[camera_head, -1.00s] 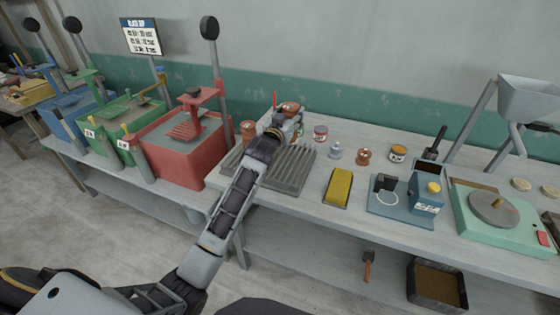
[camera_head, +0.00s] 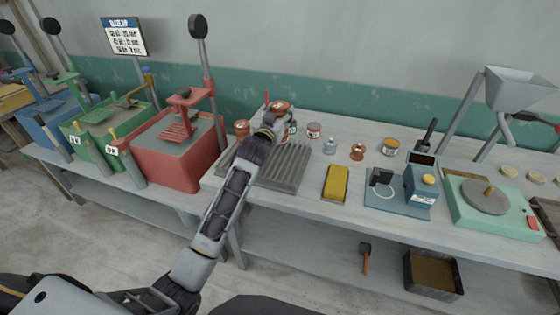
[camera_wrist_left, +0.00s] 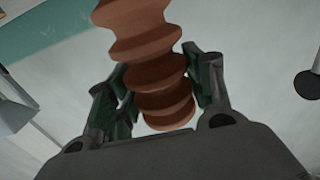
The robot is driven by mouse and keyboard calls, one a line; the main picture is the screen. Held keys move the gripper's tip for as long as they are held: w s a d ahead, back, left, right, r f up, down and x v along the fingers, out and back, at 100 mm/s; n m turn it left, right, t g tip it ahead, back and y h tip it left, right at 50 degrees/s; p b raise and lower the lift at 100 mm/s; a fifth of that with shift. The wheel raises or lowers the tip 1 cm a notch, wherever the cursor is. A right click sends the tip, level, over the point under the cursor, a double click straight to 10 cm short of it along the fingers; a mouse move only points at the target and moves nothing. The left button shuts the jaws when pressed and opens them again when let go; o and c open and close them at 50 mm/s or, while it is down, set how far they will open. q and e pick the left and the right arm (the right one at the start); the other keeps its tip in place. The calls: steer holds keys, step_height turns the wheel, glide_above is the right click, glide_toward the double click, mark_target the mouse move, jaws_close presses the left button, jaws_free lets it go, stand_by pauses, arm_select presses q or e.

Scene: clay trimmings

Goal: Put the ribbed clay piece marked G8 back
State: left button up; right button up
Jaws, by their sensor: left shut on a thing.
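My left gripper (camera_wrist_left: 160,85) is shut on a ribbed reddish-brown clay piece (camera_wrist_left: 145,45), with fingers on both sides of it in the left wrist view. No G8 mark is readable on it. In the head view my left gripper (camera_head: 280,120) is over the back of the grey grooved board (camera_head: 288,168), largely hidden by my own wrist. The top of the brown piece (camera_head: 282,104) shows just beyond the wrist. My right gripper is not in view.
Small brown pieces (camera_head: 242,128) (camera_head: 357,151), jars (camera_head: 314,130) and a grey bottle (camera_head: 330,146) stand near the board. A red press (camera_head: 180,160) is to the left. A yellow block (camera_head: 336,183) and blue stand (camera_head: 398,204) are to the right.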

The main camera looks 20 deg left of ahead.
arm_select(q)
steer(key=shift+a+r, duration=0.1)
step_height(320, 180, down, 10)
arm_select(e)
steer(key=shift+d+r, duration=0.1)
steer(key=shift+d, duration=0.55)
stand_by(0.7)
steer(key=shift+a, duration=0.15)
arm_select(q)
steer(key=o, duration=1)
steer(key=shift+f, duration=0.25)
steer(key=o, duration=0.5)
steer(key=shift+c, duration=0.2)
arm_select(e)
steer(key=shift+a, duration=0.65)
